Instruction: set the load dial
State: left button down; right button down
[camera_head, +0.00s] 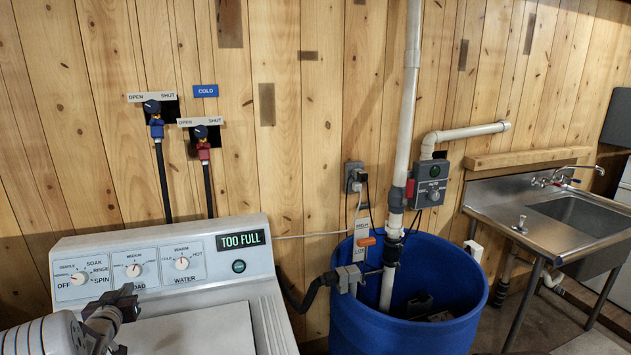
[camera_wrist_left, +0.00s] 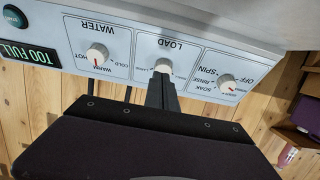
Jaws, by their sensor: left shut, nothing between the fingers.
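The load dial (camera_head: 134,270) is a white knob, the middle of three on the white washer's control panel (camera_head: 215,268). It also shows upside down in the left wrist view (camera_wrist_left: 163,66). My left gripper (camera_head: 129,292) is shut and empty just in front of and below this dial. In the left wrist view its dark fingertips (camera_wrist_left: 161,84) reach up to the dial's edge; I cannot tell whether they touch. The gripper partly covers the word LOAD in the head view. A display (camera_head: 241,240) reads TOO FULL in green. My right gripper is not in view.
The wash cycle dial (camera_head: 79,278) and the water dial (camera_head: 182,263) sit on either side. A round green button (camera_head: 239,267) is under the display. A blue barrel (camera_head: 400,325) with pipes stands right of the washer, and a steel sink (camera_head: 580,212) farther right.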

aim_at(134, 271)
pick_arm(q)
jog(key=w+f, duration=0.1)
jog(key=w, duration=0.2)
jog(key=w+a+f, duration=0.1)
jog(key=shift+w+a+f+b, duration=0.1)
jog(key=shift+w+f+b, duration=0.05)
jog(key=shift+f+b, duration=0.15)
jog(key=shift+w+a+f, duration=0.2)
jog(key=shift+w, duration=0.3)
jog(key=shift+w+a+f, duration=0.15)
jog(key=shift+w+f, duration=0.1)
jog(key=shift+w, duration=0.1)
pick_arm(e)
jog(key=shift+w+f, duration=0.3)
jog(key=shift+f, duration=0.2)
pick_arm(q)
jog(key=shift+r, duration=0.1)
jog(key=shift+r, duration=0.2)
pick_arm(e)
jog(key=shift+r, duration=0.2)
